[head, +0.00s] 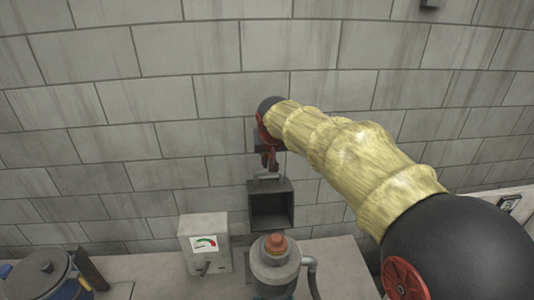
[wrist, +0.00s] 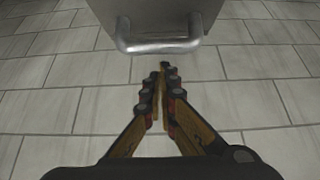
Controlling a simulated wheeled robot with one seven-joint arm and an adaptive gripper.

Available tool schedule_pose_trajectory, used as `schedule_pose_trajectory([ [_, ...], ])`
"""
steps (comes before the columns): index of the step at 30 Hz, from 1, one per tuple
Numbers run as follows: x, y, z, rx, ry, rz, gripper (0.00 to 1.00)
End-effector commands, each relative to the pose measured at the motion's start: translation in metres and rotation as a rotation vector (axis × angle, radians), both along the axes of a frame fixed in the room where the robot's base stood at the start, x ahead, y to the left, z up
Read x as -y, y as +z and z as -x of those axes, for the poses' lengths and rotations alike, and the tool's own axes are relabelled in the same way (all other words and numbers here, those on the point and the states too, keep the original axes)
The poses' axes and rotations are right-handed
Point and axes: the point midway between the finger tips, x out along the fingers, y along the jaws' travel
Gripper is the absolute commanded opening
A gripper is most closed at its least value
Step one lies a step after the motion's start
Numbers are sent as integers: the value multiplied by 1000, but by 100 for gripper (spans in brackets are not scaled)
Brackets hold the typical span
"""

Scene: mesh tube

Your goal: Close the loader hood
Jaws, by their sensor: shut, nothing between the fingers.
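The loader hood (head: 286,188) is a dark grey metal box at the middle of the head view, above the counter against the wall. It stands open, with its hollow front facing me. A grey bar handle (head: 268,178) is at its top edge; the handle (wrist: 160,46) also shows in the wrist view, on the hood's grey face (wrist: 158,14). My gripper (head: 268,164) is just above the handle, pointing down. In the wrist view my gripper (wrist: 162,70) is shut and empty, its fingertips close to the handle and seemingly apart from it.
A grey box with a dial (head: 204,244) stands left of the hood. A grey canister with an orange-red top (head: 275,258) stands in front of and below it. Counter space (head: 340,265) is clear at right.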

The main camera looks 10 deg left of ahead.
Motion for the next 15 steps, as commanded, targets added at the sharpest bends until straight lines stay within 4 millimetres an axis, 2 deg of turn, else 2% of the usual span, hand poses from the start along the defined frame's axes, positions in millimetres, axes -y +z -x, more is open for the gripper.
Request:
schedule_pose_trajectory([
  [6,4,0,15,-2,1,1,0],
  [15,4,0,17,-2,1,1,0],
])
